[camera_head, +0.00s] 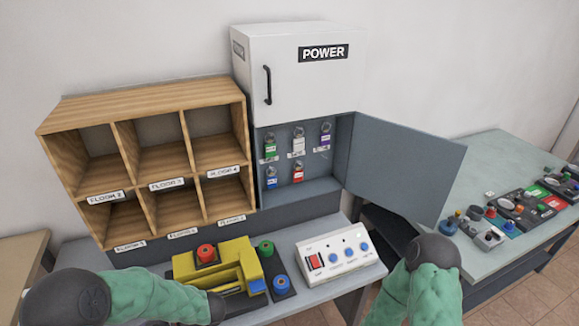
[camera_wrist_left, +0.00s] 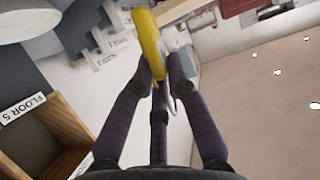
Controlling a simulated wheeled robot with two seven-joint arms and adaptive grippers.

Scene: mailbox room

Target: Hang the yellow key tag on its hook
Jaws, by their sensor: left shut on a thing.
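In the left wrist view my left gripper (camera_wrist_left: 160,80) is shut on a yellow thing (camera_wrist_left: 147,40), which I take for the key tag. It sticks up beyond the fingertips, and a thin pale part shows between the fingers. In the head view my left arm comes in low at the left, and the held tag cannot be told apart there. The open key cabinet (camera_head: 345,195) holds green (camera_head: 270,149), white (camera_head: 298,144), purple (camera_head: 325,139), blue (camera_head: 271,179) and red (camera_head: 297,174) tags. No tag hangs at its lower right. My right gripper is out of view.
The cabinet door (camera_head: 408,165) stands open to the right. A wooden pigeonhole shelf (camera_head: 165,128) stands left of the cabinet. A yellow device (camera_head: 218,262) with coloured buttons and a white switch box (camera_head: 335,255) sit on the bench in front. A side table (camera_head: 490,165) with controls is right.

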